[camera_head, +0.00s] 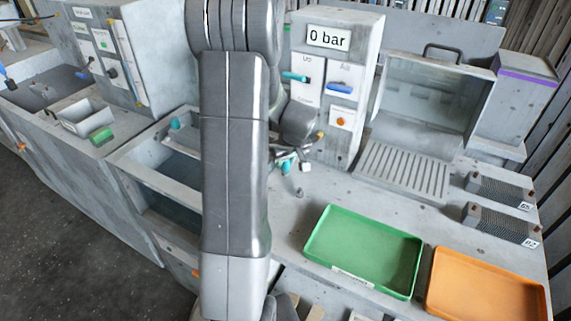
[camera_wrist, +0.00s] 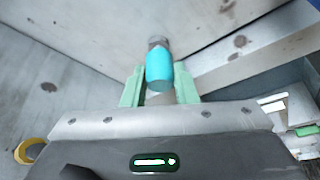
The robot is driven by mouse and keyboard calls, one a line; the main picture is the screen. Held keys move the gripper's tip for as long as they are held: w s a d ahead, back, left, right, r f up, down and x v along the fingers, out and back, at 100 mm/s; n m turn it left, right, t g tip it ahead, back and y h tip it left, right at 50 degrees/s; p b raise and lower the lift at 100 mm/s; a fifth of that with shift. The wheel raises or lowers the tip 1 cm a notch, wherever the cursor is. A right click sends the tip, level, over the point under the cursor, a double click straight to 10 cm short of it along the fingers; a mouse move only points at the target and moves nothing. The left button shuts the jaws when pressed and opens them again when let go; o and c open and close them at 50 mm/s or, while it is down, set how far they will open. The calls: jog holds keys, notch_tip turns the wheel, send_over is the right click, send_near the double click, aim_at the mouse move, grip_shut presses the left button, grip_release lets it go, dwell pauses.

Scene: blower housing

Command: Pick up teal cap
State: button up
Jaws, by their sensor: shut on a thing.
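The teal cap (camera_wrist: 159,68) is a small teal cylinder with a grey metal end, seen in the middle of the wrist view. My gripper (camera_wrist: 159,88) is shut on it, with a pale green finger on either side. In the head view the teal cap (camera_head: 287,167) shows small beside the arm, above the grey worktop. My gripper (camera_head: 290,158) is there too, partly hidden behind my arm link. Whether the cap touches a surface below cannot be told.
A green tray (camera_head: 318,252) and an orange tray (camera_head: 436,285) lie at the front right. A panel reading "0 bar" (camera_head: 328,38) with teal and blue levers stands behind. A clear-fronted cabinet (camera_head: 430,95) and two mesh blocks (camera_head: 497,190) are at right. A basin (camera_head: 130,160) is left.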

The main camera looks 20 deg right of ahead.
notch_tip(320, 180, up, 2)
jog(key=shift+r+b, duration=0.15)
jog(key=shift+b, duration=0.15)
jog(key=s+b, duration=0.1)
jog(key=s, duration=0.5)
jog(key=s+d+b, duration=0.1)
jog(key=s+b, duration=0.1)
jog(key=s, duration=0.4)
jog(key=s+b, duration=0.1)
jog(key=s, duration=0.5)
jog(key=shift+d+b, duration=0.35)
